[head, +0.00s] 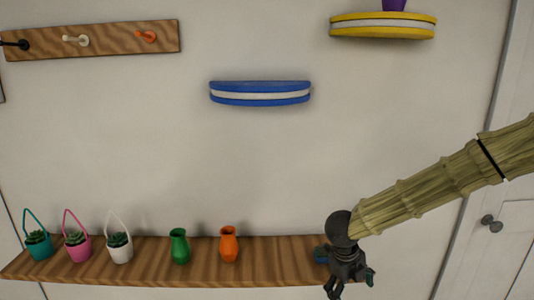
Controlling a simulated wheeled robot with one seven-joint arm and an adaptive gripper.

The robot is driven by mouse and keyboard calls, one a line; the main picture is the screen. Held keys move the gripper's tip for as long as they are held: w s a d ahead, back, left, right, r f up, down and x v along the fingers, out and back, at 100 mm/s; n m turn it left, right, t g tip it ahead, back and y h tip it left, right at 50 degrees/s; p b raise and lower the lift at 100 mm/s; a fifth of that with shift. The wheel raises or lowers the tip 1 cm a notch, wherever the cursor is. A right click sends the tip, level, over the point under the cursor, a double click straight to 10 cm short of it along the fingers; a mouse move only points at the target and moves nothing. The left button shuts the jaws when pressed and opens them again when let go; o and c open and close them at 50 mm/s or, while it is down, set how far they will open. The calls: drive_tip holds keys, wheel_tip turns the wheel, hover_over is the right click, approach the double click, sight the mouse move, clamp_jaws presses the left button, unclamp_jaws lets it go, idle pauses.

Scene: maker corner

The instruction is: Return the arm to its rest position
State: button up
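My arm comes in from the right edge of the head view and reaches down and left. My gripper (349,283) is a dark shape at its end, in front of the right end of the wooden shelf (290,247). Its fingers are small and dark here, so I cannot tell whether they are open or shut. I see nothing clearly held. A small blue-teal thing (320,255) shows just left of the gripper, partly hidden by it; I cannot tell what it is.
Teal (40,252), pink (78,253) and white (121,253) hanging planters, a green vase (180,247) and an orange vase (229,246) stand on the wooden shelf. Above are a blue shelf (260,87), a yellow shelf (383,18) and a peg rail (110,37). A knobbed door (515,225) is right.

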drive_tip(key=s+d+f+n+t, duration=0.1)
drive_tip(key=s+f+n, duration=0.35)
drive_tip(key=f, duration=0.35)
drive_tip(key=s+d+f+n+t+h+b, duration=0.1)
drive_tip(key=s+f+n, duration=0.2)
drive_tip(key=f+n, duration=0.4)
drive_tip(key=s+f+n, duration=0.4)
drive_tip(key=f, duration=0.4)
drive_tip(key=s+f+n+g+y, duration=0.1)
drive_tip(key=s+f+n, duration=0.2)
drive_tip(key=s+n, duration=0.2)
drive_tip(key=s+a+f+n+g+y+b, duration=0.1)
drive_tip(key=s+f+n, duration=0.3)
drive_tip(key=s, duration=0.6)
drive_tip(key=s+a+f+n+y, duration=0.1)
drive_tip(key=s+f+n, duration=0.2)
drive_tip(key=s+n, duration=0.3)
drive_tip(key=s, duration=0.2)
drive_tip(key=shift+s+f+g+y, duration=0.2)
drive_tip(key=shift+s+g+y, duration=0.1)
drive_tip(key=shift+g, duration=0.1)
